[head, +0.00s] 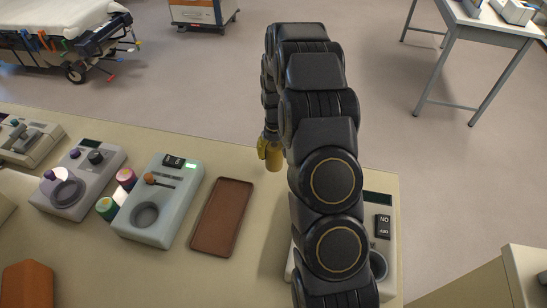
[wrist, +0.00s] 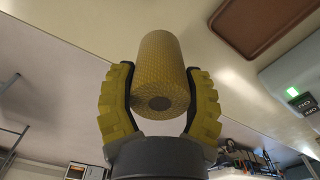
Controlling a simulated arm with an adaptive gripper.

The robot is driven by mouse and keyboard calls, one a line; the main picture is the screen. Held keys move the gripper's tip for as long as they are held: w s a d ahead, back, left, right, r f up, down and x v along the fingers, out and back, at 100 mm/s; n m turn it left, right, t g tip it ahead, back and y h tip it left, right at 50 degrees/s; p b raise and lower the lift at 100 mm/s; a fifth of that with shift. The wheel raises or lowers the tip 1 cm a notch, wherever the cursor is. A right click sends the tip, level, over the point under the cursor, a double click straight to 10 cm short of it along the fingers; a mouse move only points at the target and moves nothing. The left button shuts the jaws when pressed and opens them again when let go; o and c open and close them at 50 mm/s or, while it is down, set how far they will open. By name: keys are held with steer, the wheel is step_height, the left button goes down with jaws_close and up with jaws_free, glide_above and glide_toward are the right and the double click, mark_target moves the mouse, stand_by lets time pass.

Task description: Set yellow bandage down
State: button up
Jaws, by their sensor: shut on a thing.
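The yellow bandage (wrist: 161,65) is a textured roll held between the two yellow fingers of my gripper (wrist: 160,92) in the wrist view. In the head view the bandage (head: 275,161) shows partly, near the far edge of the counter, with my gripper (head: 266,147) beside it and my arm covering much of it. My gripper is shut on the bandage. Whether the bandage touches the counter cannot be told.
A brown tray (head: 222,217) lies on the counter left of my arm; it also shows in the wrist view (wrist: 258,28). A pale device (head: 160,203) and a purple and a green roll (head: 107,209) stand left of it. Another device (head: 379,205) is partly behind my arm.

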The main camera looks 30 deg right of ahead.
mark_target(274, 159)
steer(key=shift+w+d+f, duration=0.15)
steer(key=shift+w+f, duration=0.3)
steer(key=shift+f, duration=0.2)
steer(key=shift+w+d+f, duration=0.1)
steer(key=shift+w+f, duration=0.05)
steer(key=shift+f, duration=1.5)
steer(key=o, duration=1.1)
steer(key=shift+f, duration=0.1)
steer(key=shift+o, duration=0.2)
